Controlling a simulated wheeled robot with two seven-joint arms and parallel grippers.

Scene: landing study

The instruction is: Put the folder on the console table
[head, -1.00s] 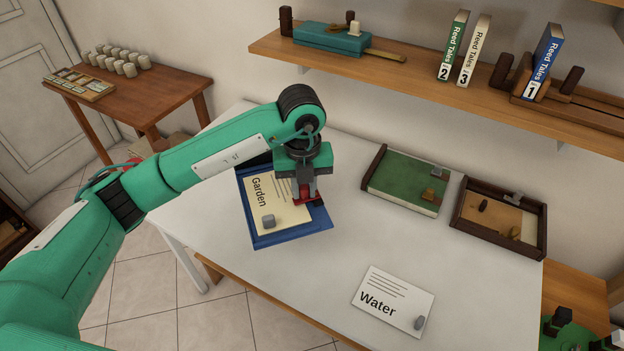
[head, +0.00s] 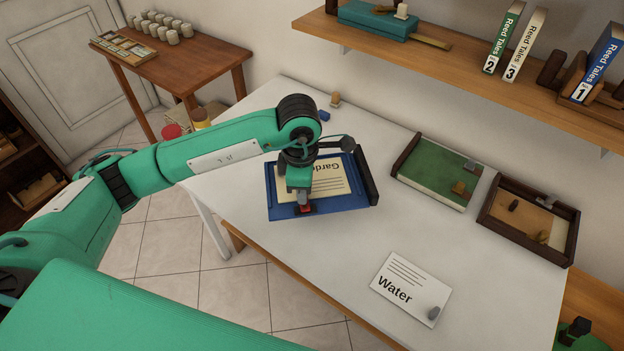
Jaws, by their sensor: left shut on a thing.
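The folder (head: 352,202) is a blue one with a dark spine on its right and a cream sheet marked "Garden" on its face. It is over the far left part of the white table (head: 245,205); I cannot tell how far above the top it is. My left gripper (head: 305,208) is shut on the folder's near edge, and my arm hides part of its left and far side. A brown wooden table (head: 190,72) at the back left, perhaps the console table, carries several pale cups and a flat tray.
A "Water" card (head: 408,287) with a grey stone lies near the front. A wall shelf (head: 460,62) holds books. A red-lidded jar (head: 172,131) is left of the white table.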

